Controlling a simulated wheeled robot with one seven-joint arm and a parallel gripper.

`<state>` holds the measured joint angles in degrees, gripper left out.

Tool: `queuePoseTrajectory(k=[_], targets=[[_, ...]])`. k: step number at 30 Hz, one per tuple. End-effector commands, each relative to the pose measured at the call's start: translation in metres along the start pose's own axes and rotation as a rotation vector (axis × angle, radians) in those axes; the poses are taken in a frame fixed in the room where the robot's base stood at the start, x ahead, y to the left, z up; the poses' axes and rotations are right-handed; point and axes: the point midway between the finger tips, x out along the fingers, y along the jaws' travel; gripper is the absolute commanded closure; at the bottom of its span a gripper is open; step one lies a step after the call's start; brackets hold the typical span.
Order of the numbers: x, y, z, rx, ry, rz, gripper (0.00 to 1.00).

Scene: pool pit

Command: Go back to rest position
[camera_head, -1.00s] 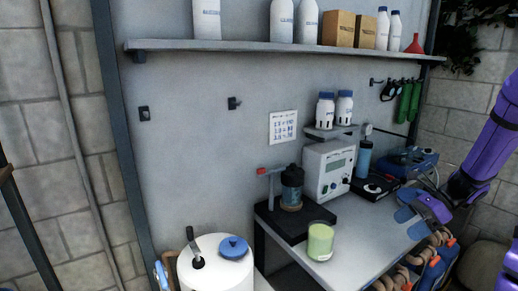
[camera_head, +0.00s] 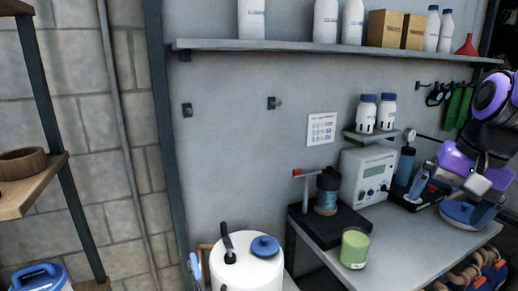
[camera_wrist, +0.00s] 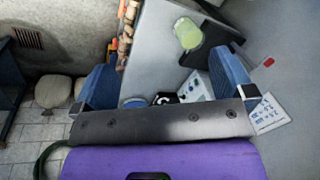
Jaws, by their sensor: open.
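My gripper (camera_head: 452,198) is at the right of the head view, at the end of my purple arm, in front of the right part of the workbench. Its two blue fingers stand wide apart in the wrist view (camera_wrist: 167,78). Nothing is held between them. The grey bench top (camera_head: 410,232) shows below the gripper in the head view, and beyond the fingers in the wrist view.
A green jar (camera_head: 355,248), a black stand (camera_head: 325,228) and a white meter (camera_head: 368,175) are on the bench. A white tank (camera_head: 245,272) stands left of it. A shelf (camera_head: 330,47) with bottles and boxes runs above. A wooden rack (camera_head: 35,190) is at far left.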

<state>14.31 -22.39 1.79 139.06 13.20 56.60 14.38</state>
Motion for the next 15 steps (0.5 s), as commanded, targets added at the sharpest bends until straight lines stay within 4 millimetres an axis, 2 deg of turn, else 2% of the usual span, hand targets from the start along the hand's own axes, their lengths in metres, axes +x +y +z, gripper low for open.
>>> queuePoseTrajectory(k=[1,6,15], targets=[[-0.008,-0.002,0.011,-0.077,0.041,0.003,0.0],[-0.027,0.0,0.041,-0.316,0.165,0.023,0.0],[-0.046,0.008,0.071,-0.585,0.314,0.047,0.0]])
